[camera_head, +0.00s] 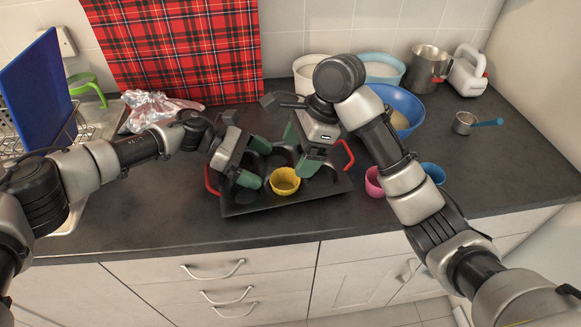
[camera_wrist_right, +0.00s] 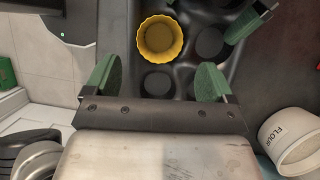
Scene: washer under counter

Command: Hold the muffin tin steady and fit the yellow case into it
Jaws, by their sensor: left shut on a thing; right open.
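The dark muffin tin (camera_head: 322,190) with red handles lies on the counter; it also shows in the right wrist view (camera_wrist_right: 190,60). The yellow case (camera_head: 285,181) is at the tin's front row, upright over a well; how deep it sits I cannot tell. It shows in the right wrist view (camera_wrist_right: 160,38). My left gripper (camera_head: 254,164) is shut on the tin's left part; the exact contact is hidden. My right gripper (camera_head: 300,150) is open above the tin, behind the yellow case, with nothing between its green fingers (camera_wrist_right: 157,78).
A pink case (camera_head: 373,182) and a blue case (camera_head: 434,173) stand right of the tin, partly behind my right arm. A blue bowl (camera_head: 405,103), a white flour tub (camera_wrist_right: 294,138), a jug (camera_head: 428,68) and a measuring cup (camera_head: 464,122) stand at the back right.

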